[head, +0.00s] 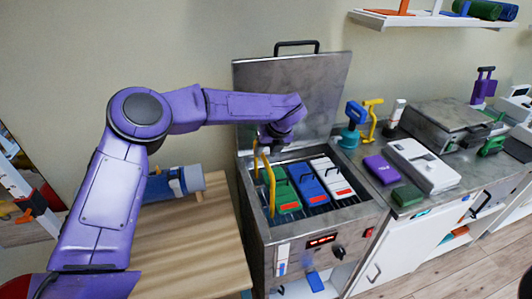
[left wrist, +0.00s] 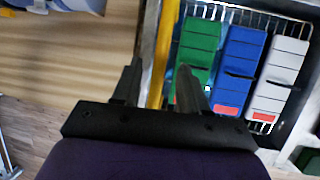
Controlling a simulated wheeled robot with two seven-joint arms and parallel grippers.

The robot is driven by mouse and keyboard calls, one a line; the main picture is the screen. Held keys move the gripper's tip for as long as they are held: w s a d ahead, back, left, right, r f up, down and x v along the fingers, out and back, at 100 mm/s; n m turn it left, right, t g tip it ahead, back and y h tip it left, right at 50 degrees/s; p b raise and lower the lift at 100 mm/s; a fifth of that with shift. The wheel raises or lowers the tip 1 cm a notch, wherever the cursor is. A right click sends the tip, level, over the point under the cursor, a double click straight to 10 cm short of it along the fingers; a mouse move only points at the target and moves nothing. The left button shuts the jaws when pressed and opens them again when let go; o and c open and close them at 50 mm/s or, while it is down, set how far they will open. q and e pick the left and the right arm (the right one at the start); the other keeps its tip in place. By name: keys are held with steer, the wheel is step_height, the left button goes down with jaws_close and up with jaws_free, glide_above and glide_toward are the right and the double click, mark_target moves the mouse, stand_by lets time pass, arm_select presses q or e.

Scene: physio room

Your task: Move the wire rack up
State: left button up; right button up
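The wire rack (left wrist: 262,117) sits down in the open metal tank (head: 326,237). It holds a green pack (head: 281,189), a blue pack (head: 308,183) and a white pack (head: 331,177) side by side. A yellow handle (head: 268,185) stands up at the rack's left side; it also shows in the left wrist view (left wrist: 164,45). My left gripper (head: 272,143) is above the tank's back left part, close to the handle. In the left wrist view its fingers (left wrist: 159,85) are apart, with the yellow bar showing between them; I cannot tell whether they touch it. My right gripper is out of view.
The tank's lid (head: 328,88) stands open behind it. A wooden table (head: 190,250) with a blue roll (head: 178,184) is to the left. The counter at right holds a purple block (head: 381,169), a white case (head: 422,165) and a teal-and-blue tool (head: 352,125).

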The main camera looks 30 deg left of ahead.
arm_select(q)
steer(key=shift+s+d, duration=0.1)
steer(key=shift+s, duration=0.05)
steer(key=shift+r, duration=0.15)
steer(key=b+v, duration=0.3)
steer(key=v, duration=0.7)
steer(key=shift+d, duration=0.15)
